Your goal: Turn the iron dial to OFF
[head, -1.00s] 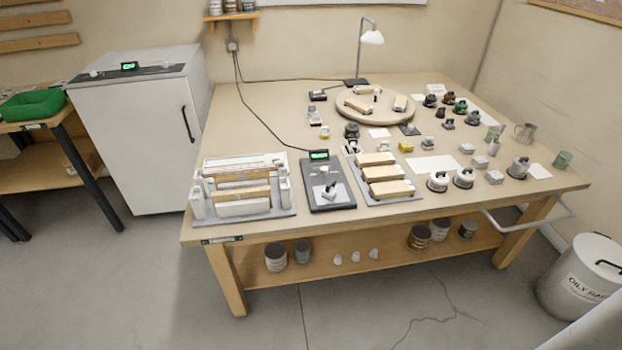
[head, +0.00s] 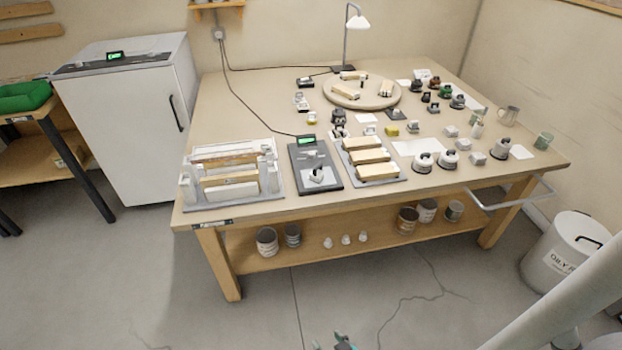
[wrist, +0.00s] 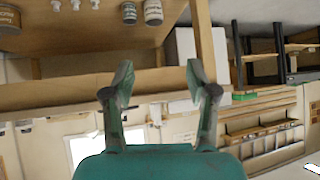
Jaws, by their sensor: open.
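A dark panel (head: 333,181) lies near the front edge of the bench, with a lit green display (head: 307,142) at its back end and a cable running to the wall. A small pale knob (head: 313,154) sits just below the display, and a larger pale-and-grey piece (head: 317,174) sits nearer the front. The dial's markings are too small to read. My gripper (wrist: 160,82) is open and empty in the wrist view, its teal fingers wide apart. Teal tips also show at the bottom edge of the head view, in front of the bench and well short of the panel.
A white rack (head: 229,178) stands left of the panel; a tray of pale blocks (head: 369,158) stands right. Several small items cover the bench's right side. The lower shelf (head: 375,238) holds cans. The floor before the bench is clear.

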